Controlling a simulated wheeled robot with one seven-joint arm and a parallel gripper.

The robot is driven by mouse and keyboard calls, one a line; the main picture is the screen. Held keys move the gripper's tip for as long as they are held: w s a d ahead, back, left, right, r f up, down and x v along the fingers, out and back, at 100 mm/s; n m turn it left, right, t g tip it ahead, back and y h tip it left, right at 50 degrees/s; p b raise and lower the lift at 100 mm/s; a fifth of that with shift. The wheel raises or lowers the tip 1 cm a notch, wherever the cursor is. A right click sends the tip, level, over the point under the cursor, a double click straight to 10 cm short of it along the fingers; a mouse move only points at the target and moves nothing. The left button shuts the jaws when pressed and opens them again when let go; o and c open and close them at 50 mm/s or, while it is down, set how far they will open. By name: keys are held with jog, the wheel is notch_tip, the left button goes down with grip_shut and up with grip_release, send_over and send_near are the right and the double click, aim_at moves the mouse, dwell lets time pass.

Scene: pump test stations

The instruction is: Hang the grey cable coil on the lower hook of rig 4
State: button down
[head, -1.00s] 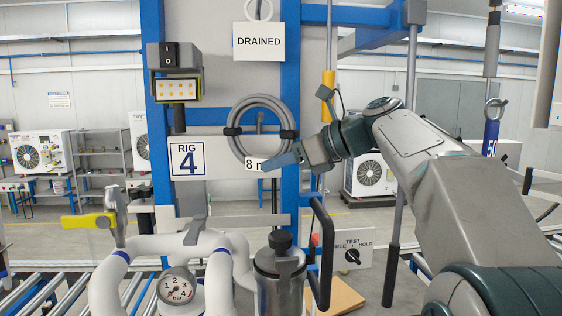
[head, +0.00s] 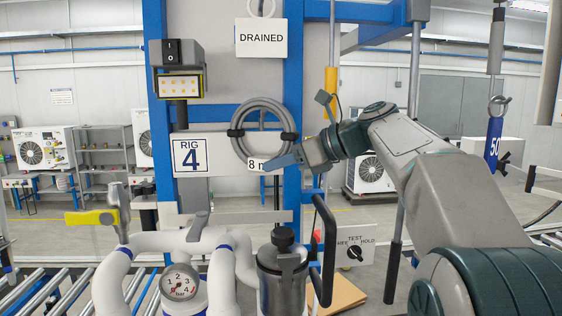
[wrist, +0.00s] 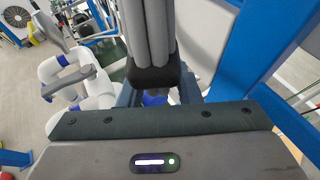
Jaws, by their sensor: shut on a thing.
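The grey cable coil (head: 240,112) hangs upright in front of rig 4 (head: 189,156), with black clips and an "8 m" tag at its bottom. In the wrist view the coil's strands (wrist: 148,28) and a black clip stand between the jaws. A grey upright hook tip (head: 262,117) shows inside the coil's ring, in front of the blue crossbar. I cannot tell whether the coil rests on this hook. A white ring above it carries the "DRAINED" sign (head: 262,39).
A lamp with a switch box (head: 180,85) juts out left of the coil. White pipes, a pressure gauge (head: 180,283), a metal canister (head: 282,270) and a black handle (head: 326,250) stand below. A blue post runs close behind the coil's right side.

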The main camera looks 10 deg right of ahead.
jog(key=c, duration=1)
grip_release()
jog(key=shift+o, duration=0.2)
